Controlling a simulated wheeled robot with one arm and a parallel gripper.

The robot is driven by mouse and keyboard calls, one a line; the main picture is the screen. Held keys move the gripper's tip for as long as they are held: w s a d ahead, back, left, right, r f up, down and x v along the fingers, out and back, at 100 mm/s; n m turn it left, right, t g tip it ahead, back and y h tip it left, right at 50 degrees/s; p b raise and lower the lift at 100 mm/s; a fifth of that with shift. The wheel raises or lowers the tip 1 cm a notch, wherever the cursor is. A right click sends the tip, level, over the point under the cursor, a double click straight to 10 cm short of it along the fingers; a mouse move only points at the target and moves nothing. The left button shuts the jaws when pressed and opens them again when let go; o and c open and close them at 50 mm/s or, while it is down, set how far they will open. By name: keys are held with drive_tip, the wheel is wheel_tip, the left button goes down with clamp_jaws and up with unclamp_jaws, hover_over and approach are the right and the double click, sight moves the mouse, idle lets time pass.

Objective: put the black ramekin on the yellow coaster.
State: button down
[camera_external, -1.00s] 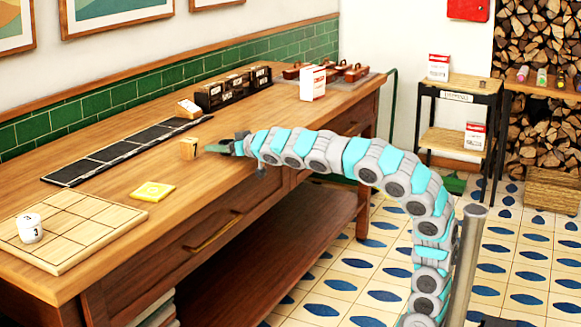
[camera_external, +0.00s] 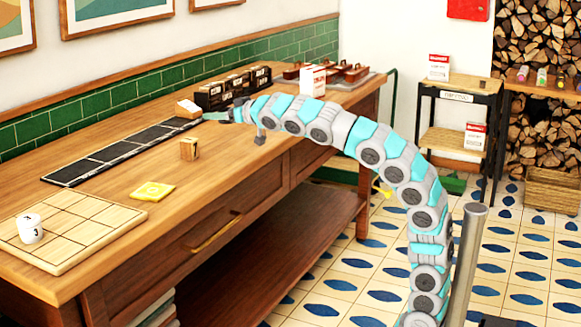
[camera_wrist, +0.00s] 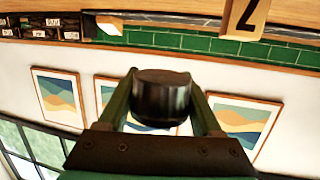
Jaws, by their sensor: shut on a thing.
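The black ramekin (camera_wrist: 160,97) is between the two fingers of my gripper (camera_external: 213,116) in the wrist view. My gripper is shut on it. In the external view the gripper is at the far side of the counter, near the black strip's far end, and I cannot make out the ramekin there. The yellow coaster (camera_external: 152,191) lies flat on the counter, nearer the camera and to the lower left of the gripper. Its top looks bare apart from a marking.
A small wooden numbered block (camera_external: 189,148) stands between gripper and coaster. A black strip (camera_external: 110,154) lies along the wall side. A wooden board (camera_external: 85,232) with a white cup-like item (camera_external: 30,228) is at left. Black boxes (camera_external: 232,87) and a white-topped block (camera_external: 188,109) are behind.

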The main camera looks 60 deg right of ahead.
wheel_tip(320, 180, up, 8)
drive_tip(key=shift+r+p, duration=0.2)
drive_tip(key=shift+p, duration=0.1)
drive_tip(key=s+a+f+m+h+p, duration=0.1)
drive_tip(key=s+a+f, duration=0.35)
drive_tip(key=a, duration=0.35)
drive_tip(key=s+a+f+h, duration=0.1)
drive_tip(key=s+a+f, duration=0.2)
drive_tip(key=s+a, duration=0.4)
drive_tip(key=s+a+f+m+p, duration=0.1)
drive_tip(key=s+a+f, duration=0.3)
drive_tip(key=a, duration=0.5)
drive_tip(key=shift+g, duration=0.5)
drive_tip(key=w+a, duration=0.1)
drive_tip(key=w, duration=0.1)
drive_tip(key=w+a+p, duration=0.1)
drive_tip(key=w+a, duration=0.1)
drive_tip(key=w, duration=0.1)
drive_tip(key=w+a+f, duration=0.1)
drive_tip(key=w, duration=0.2)
drive_tip(key=shift+a, duration=0.25)
drive_tip(key=p, duration=0.3)
hover_over(156, 189)
drive_tip(key=shift+d+f, duration=0.1)
drive_tip(key=shift+f, duration=0.15)
drive_tip(key=shift+w+d+f, duration=0.1)
drive_tip(key=shift+f, duration=1.75)
drive_tip(key=shift+f, duration=0.15)
